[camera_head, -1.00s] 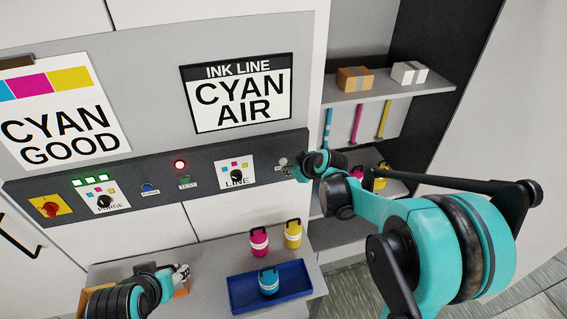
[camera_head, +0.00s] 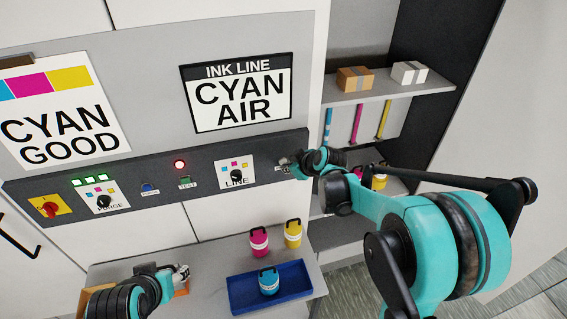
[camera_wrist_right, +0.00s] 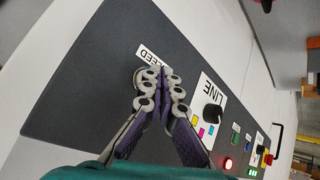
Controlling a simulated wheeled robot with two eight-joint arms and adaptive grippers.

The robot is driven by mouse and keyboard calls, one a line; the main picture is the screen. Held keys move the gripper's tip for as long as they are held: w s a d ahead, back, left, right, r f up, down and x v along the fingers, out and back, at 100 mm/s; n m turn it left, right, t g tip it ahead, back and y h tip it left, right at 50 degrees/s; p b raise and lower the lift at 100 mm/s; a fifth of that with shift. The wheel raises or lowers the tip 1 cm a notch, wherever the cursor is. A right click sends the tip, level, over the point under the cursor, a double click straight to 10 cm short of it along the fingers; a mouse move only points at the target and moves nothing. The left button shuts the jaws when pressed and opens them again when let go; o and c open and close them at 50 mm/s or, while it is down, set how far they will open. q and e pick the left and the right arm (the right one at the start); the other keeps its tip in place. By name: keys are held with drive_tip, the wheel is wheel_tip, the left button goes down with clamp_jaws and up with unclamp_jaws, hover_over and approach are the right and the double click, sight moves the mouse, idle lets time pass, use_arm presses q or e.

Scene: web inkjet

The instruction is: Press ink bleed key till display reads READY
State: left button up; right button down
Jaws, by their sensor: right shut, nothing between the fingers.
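The display (camera_head: 238,92) on the wall panel reads "INK LINE CYAN AIR". My right gripper (camera_head: 287,163) is at the right end of the dark control strip, in front of the bleed key, which it mostly hides. In the right wrist view the right gripper (camera_wrist_right: 164,73) is shut and empty, its fingertips beside a label (camera_wrist_right: 150,55) of which "EED" shows. A pale round rim, likely the bleed key (camera_wrist_right: 138,78), shows behind the fingers. I cannot tell whether they touch it. My left gripper (camera_head: 182,272) is low at the left, over the shelf; its jaws are unclear.
The strip also carries the LINE knob (camera_head: 236,175), the PURGE knob (camera_head: 103,201), a lit red lamp (camera_head: 179,165) and a red switch (camera_head: 50,208). Below, a blue tray (camera_head: 240,297) holds a cyan bottle (camera_head: 268,282); magenta (camera_head: 259,242) and yellow (camera_head: 293,234) bottles stand behind.

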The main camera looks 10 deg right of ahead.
drive_tip(key=shift+w, duration=0.45)
idle(0.3)
drive_tip(key=shift+s, duration=0.85)
drive_tip(key=shift+s+d, duration=0.1)
drive_tip(key=shift+s, duration=2.4)
drive_tip(key=shift+f, duration=0.1)
drive_tip(key=s+f+m+g+h+b, duration=0.1)
drive_tip(key=s+f+m+b, duration=0.3)
drive_tip(key=s+f+b, duration=0.4)
drive_tip(key=s+f+m+h+b, duration=0.2)
drive_tip(key=s+f+m+b, duration=0.1)
drive_tip(key=s+f+b, duration=0.5)
drive_tip(key=s+b, duration=0.3)
drive_tip(key=s, duration=0.4)
drive_tip(key=shift+s+f+m+g, duration=0.35)
drive_tip(key=shift+m+g, duration=0.05)
